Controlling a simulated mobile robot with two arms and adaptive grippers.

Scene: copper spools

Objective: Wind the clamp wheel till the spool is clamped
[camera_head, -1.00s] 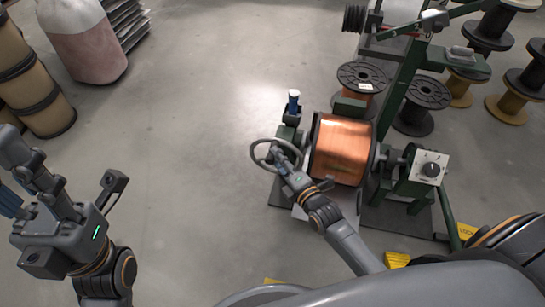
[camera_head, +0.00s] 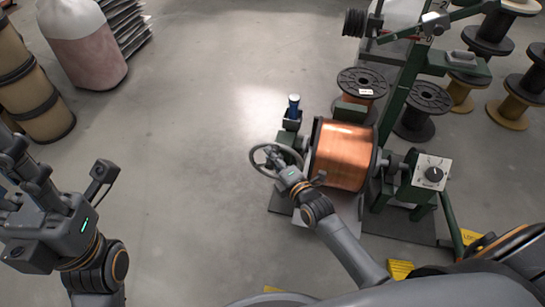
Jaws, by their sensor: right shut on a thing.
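The clamp wheel (camera_head: 257,164) is a grey handwheel on the left side of the green winding stand. The copper spool (camera_head: 341,154), with black flanges, sits in the stand just right of the wheel, its axis roughly level. My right gripper (camera_head: 274,160) is shut on the wheel's rim; its fingers are small in the view and partly hide the wheel. My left gripper (camera_head: 20,185) is at the lower left, far from the stand, with its fingers at the picture's edge; how far they are apart is unclear.
A control box with a black knob (camera_head: 434,174) stands right of the spool. Dark reels (camera_head: 424,100) stand behind the stand. Brown drums (camera_head: 38,90) and a pinkish sack (camera_head: 85,50) are at the left. The floor between is clear.

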